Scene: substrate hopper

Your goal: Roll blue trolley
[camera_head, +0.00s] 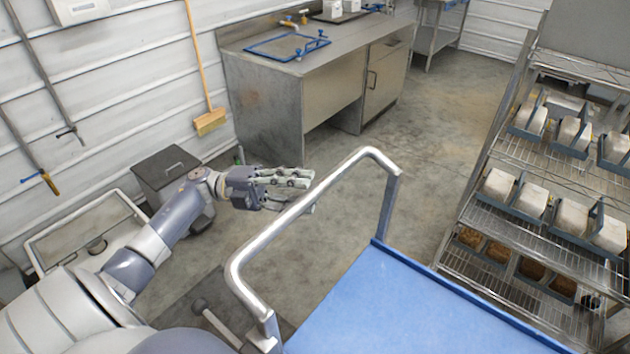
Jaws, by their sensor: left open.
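The blue trolley (375,310) stands at the bottom right, close in front of me. Its flat blue top is empty where it shows, and its right and near parts are cut off by the picture edge. A silver tubular handle (310,203) rises from its left end. My left gripper (312,190) is open and empty, just beyond the handle's middle in the picture. Whether its fingers touch the handle cannot be told. My right gripper does not show.
A wire shelf rack (545,262) with white blocks in blue trays stands at the right, near the trolley. A steel workbench (275,105) is at the back. A dark bin (165,170) and a sink-like tub (85,230) line the left wall. Concrete floor between bench and trolley is clear.

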